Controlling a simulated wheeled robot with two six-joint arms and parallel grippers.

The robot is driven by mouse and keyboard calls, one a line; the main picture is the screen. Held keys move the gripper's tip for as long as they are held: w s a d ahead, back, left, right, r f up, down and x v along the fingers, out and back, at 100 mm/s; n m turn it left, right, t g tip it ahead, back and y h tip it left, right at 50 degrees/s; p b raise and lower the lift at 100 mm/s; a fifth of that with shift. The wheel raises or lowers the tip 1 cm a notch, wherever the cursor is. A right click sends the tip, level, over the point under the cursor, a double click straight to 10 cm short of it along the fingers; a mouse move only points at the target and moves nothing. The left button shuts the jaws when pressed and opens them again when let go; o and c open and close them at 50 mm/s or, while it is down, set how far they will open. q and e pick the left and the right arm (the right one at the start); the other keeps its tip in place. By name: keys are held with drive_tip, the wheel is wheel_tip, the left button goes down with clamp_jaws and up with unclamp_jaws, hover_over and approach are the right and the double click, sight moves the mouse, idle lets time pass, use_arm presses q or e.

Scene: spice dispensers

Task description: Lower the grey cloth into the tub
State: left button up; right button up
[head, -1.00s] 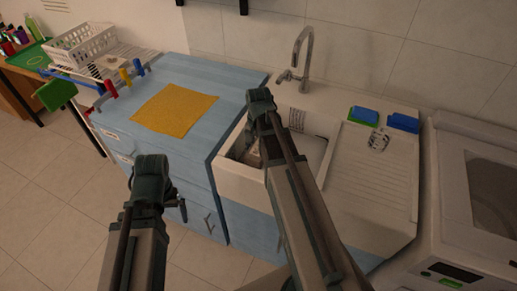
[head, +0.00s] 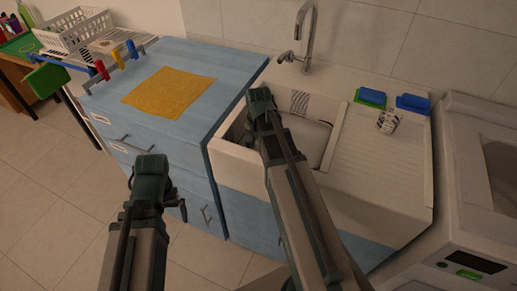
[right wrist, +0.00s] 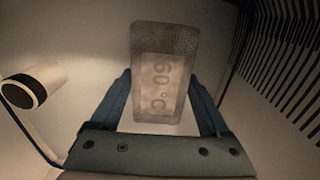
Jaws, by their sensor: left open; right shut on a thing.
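The white sink basin (head: 233,166) is the only tub-like thing I make out clearly; a pale rounded shape (head: 313,135) shows inside it. My right gripper (head: 262,100) is over the basin in the head view, its fingertips hidden behind my own arm. In the right wrist view its two blue fingers (right wrist: 160,100) are shut on the grey cloth (right wrist: 148,30), which has a pale "60 °C" patch. The cloth is hidden in the head view. My left gripper (head: 178,203) is open and empty, in front of the blue cabinet.
A yellow cloth (head: 170,92) lies on the blue cabinet (head: 200,60). The tap (head: 303,35) stands behind the basin. Blue and green sponges (head: 370,97) and a patterned cup (head: 388,122) are by the ribbed drainboard (head: 375,170). A white machine (head: 480,190) stands at right.

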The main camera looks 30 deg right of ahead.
drive_tip(key=o, duration=1.3)
drive_tip(key=shift+r, duration=0.15)
wheel_tip(320, 180, up, 14)
drive_tip(key=p, duration=1.4)
drive_tip(key=shift+f, duration=0.2)
drive_tip(key=shift+f, duration=0.15)
wheel_tip(320, 180, down, 13)
drive_tip(key=b, duration=1.3)
